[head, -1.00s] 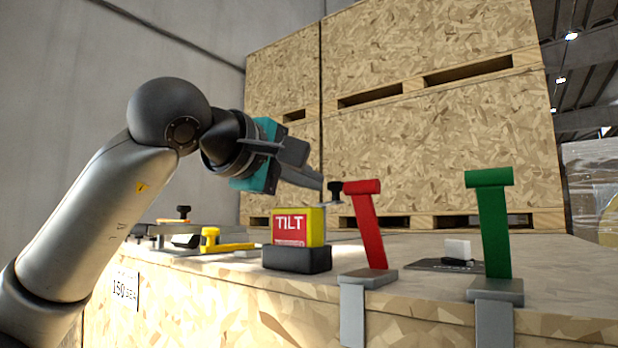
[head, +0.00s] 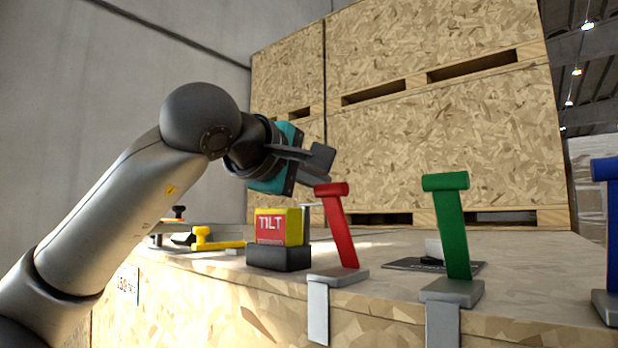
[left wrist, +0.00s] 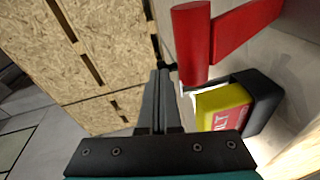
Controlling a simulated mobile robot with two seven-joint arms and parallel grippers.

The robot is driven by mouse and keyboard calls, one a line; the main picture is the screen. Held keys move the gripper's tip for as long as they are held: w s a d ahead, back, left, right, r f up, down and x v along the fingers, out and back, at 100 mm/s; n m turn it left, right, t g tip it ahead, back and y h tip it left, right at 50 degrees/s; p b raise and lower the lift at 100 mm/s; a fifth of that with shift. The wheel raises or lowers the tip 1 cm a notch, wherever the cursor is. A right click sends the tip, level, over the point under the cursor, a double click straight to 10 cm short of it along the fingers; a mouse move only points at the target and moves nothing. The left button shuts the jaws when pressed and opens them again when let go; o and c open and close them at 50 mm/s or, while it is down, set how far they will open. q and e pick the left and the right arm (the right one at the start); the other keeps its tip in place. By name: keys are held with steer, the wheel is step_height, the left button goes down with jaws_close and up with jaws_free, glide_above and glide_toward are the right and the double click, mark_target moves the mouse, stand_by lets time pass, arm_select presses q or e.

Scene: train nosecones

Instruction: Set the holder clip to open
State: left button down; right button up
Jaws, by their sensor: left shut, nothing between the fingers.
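My left gripper (head: 325,178) is shut and empty. In the head view its fingertips are just above and behind the top of the red lever (head: 343,235). In the left wrist view the shut fingers (left wrist: 162,78) point forward, to the left of the red lever's round top (left wrist: 191,45). A yellow and red TILT block (head: 278,227) sits in a black holder (head: 280,257) left of the red lever. The left wrist view shows the block (left wrist: 222,104) in the black holder (left wrist: 262,100). I cannot tell which part is the holder clip or how it is set. My right gripper is out of view.
A green lever (head: 450,232) and a blue lever (head: 612,230) stand at the front edge to the right. Yellow-handled tools (head: 212,240) lie at the left. Large wooden crates (head: 440,120) stand behind.

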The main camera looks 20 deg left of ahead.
arm_select(q)
steer(key=shift+w+d, duration=0.3)
steer(key=shift+d, duration=0.2)
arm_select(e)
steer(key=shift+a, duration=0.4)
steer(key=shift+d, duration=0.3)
